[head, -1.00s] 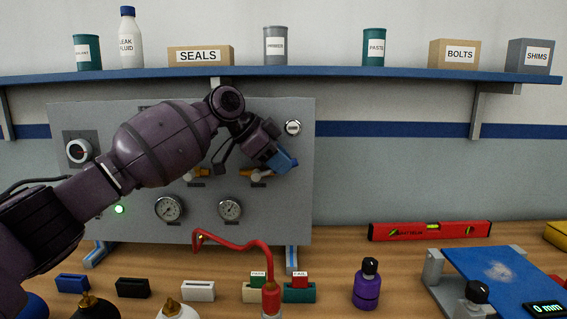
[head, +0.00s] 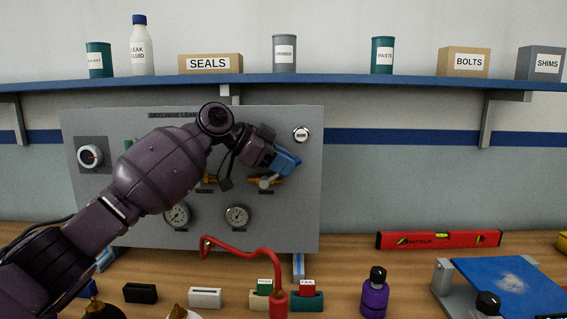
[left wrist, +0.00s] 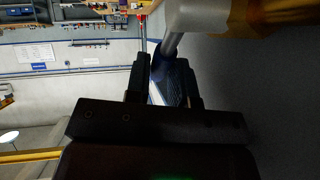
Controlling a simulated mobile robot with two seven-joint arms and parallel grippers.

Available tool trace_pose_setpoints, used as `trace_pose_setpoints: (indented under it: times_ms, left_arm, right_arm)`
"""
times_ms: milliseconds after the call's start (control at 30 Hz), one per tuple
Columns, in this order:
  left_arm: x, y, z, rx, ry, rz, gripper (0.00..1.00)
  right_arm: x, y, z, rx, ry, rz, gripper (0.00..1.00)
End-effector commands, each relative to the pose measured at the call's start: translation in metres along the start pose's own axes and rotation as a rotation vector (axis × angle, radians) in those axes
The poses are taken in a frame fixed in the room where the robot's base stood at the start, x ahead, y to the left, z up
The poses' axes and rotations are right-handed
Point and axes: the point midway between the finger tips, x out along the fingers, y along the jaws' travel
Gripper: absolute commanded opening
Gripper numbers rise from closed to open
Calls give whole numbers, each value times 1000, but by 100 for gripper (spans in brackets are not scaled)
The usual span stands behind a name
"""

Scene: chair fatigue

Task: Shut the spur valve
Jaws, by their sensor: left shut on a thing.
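A valve (head: 265,181) with a grey body and orange pipe ends sits on the right part of the grey panel, above a gauge. A blue handle (head: 287,163) stands out at its upper right. My left gripper (head: 274,157) is shut on this handle. In the left wrist view, the blue handle (left wrist: 160,70) lies between my dark fingers (left wrist: 163,82), and a grey stem (left wrist: 172,42) joins it to the valve body. A second orange valve (head: 206,183) to the left is partly hidden by my arm. The label under the gripped valve is too small to read.
The panel (head: 310,220) carries two gauges (head: 237,217), a dial (head: 90,155) and a round badge (head: 301,134). A red bent rod (head: 245,250) rises in front of it. A shelf (head: 350,80) with cans and boxes runs above. A red level (head: 438,240) lies right on the bench.

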Motion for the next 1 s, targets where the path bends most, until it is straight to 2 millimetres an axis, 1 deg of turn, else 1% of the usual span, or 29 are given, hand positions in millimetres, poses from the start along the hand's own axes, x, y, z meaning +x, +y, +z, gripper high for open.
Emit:
trace_pose_setpoints:
  times_ms: [33,167,200,433,567,667,1000]
  left_arm:
    - [0,0,0,0,0,-1,27]
    - [0,0,0,0,0,-1,47]
    - [0,0,0,0,0,-1,48]
    - [0,0,0,0,-1,0,48]
    - [-7,0,0,0,-1,-1,48]
    - [-20,0,-1,0,0,-3,48]
    - [-80,0,-1,1,-1,-3,48]
  right_arm:
    - [0,0,0,-1,0,0,84]
    - [0,1,0,-5,0,0,84]
    - [0,2,0,-7,-1,0,84]
    - [-1,2,1,-10,-2,0,84]
    - [-1,3,0,-10,-1,0,84]
    - [-2,3,-1,-9,1,1,84]
    - [-4,1,-5,2,6,4,84]
